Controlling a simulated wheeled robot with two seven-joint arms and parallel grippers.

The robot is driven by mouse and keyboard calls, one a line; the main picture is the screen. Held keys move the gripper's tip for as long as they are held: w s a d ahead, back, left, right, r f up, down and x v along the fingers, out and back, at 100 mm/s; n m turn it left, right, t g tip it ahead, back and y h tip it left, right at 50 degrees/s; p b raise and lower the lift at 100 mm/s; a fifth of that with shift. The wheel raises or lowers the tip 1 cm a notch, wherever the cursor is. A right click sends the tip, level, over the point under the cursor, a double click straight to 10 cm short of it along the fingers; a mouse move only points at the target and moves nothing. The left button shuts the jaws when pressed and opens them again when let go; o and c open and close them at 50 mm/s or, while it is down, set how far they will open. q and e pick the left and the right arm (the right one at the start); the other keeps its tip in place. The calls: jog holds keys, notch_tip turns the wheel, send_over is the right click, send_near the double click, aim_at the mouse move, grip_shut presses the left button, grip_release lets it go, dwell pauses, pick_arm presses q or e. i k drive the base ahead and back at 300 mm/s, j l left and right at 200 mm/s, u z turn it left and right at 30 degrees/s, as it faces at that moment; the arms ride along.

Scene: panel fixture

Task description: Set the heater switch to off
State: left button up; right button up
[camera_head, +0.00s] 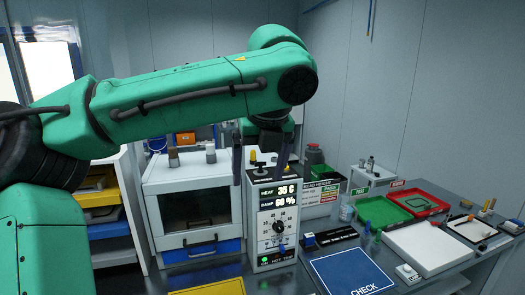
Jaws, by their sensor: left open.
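The heater unit (273,220) is a white upright box with a lit display (277,197) reading HEAT 35 C and DAMP 60 %. The lettering there is too small to read, and I cannot tell the switch's setting. My left gripper (261,172) is open and points down at the top of the unit, fingers apart, nothing between them. My right gripper is out of view.
A white cabinet (165,205) with a dark window stands left of the unit. Right of it are a blue CHECK mat (350,274), a white board (428,248), a green tray (384,212) and a red tray (428,199). Small items stand on the unit's top.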

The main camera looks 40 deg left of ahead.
aim_at(260, 164)
jog(key=i+j, duration=0.95)
